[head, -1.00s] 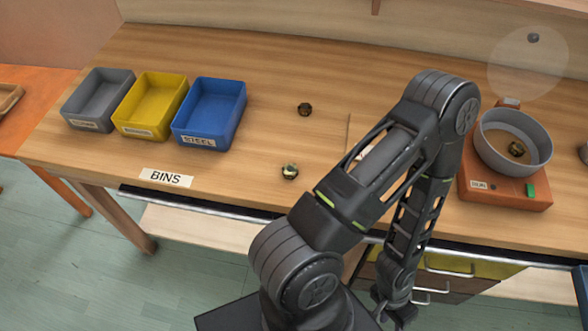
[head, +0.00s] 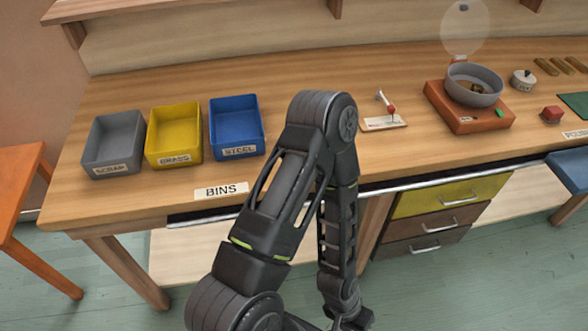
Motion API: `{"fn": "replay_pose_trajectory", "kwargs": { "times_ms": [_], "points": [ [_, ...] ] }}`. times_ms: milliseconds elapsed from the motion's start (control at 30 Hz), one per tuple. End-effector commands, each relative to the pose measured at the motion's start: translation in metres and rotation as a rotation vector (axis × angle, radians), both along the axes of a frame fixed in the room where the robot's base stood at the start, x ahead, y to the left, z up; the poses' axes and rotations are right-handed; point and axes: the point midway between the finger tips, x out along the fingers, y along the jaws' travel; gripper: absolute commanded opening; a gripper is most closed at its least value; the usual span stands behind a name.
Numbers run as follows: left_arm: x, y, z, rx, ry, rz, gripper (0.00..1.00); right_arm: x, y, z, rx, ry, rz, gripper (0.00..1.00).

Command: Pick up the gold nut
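The bowl (head: 458,82) on the orange scale holds a small brownish-gold piece (head: 478,88), too small to tell if it is a nut. No gold nut shows on the bench top; the part of the bench between the blue bin and the switch board is largely hidden behind my raised arm. That arm comes in from the lower left, bends at its elbow above the bench edge and hangs down. I take it as my left one. Its gripper (head: 350,319) is low in front of the drawers, partly cut off by the bottom edge, fingers unclear. My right gripper is out of view.
Grey scrap (head: 97,158), yellow brass (head: 152,148) and blue steel (head: 215,140) bins stand at the left of the bench (head: 130,200). A small lever board (head: 375,124) lies mid-bench. The orange scale (head: 440,96), a grey lidded pot (head: 522,80) and a red block (head: 551,114) are at right.

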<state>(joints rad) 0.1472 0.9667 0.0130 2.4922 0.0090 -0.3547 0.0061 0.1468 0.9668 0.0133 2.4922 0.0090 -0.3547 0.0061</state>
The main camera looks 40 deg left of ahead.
Motion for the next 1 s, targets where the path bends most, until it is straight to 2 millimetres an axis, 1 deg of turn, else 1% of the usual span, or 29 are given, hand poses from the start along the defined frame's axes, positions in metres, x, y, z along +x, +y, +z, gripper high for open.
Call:
{"fn": "replay_pose_trajectory", "kwargs": {
  "times_ms": [333, 467, 567, 600, 667, 767, 800, 867, 900, 933, 967, 1000],
  "points": [
    [0.001, 0.0, 0.0, 0.0, -0.003, 0.0, 0.36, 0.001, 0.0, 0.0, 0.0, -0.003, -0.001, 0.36],
    [0.006, 0.001, -0.001, 0.002, -0.012, 0.0, 0.46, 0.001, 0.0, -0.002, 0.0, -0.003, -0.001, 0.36],
    [0.026, 0.005, -0.002, 0.011, -0.054, -0.001, 0.54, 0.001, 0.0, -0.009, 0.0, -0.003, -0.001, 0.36],
    [0.04, 0.008, -0.001, 0.016, -0.082, -0.003, 0.58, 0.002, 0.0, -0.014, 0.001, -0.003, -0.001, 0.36],
    [0.068, 0.015, 0.002, 0.027, -0.139, -0.008, 0.58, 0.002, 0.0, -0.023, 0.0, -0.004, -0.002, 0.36],
    [0.131, 0.031, 0.02, 0.055, -0.257, -0.036, 0.58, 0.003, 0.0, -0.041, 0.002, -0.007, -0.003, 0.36],
    [0.159, 0.039, 0.034, 0.07, -0.308, -0.06, 0.58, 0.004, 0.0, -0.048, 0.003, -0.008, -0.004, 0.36],
    [0.202, 0.056, 0.063, 0.1, -0.384, -0.107, 0.58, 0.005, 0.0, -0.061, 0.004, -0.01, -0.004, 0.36],
    [0.227, 0.069, 0.088, 0.126, -0.428, -0.148, 0.58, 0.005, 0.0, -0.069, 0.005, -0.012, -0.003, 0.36],
    [0.242, 0.081, 0.109, 0.149, -0.454, -0.182, 0.58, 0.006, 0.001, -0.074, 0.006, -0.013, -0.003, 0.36],
    [0.254, 0.093, 0.13, 0.174, -0.473, -0.221, 0.58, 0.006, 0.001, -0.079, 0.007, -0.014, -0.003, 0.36],
    [0.263, 0.108, 0.155, 0.204, -0.483, -0.268, 0.58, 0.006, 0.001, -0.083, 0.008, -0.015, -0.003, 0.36]
  ]
}}
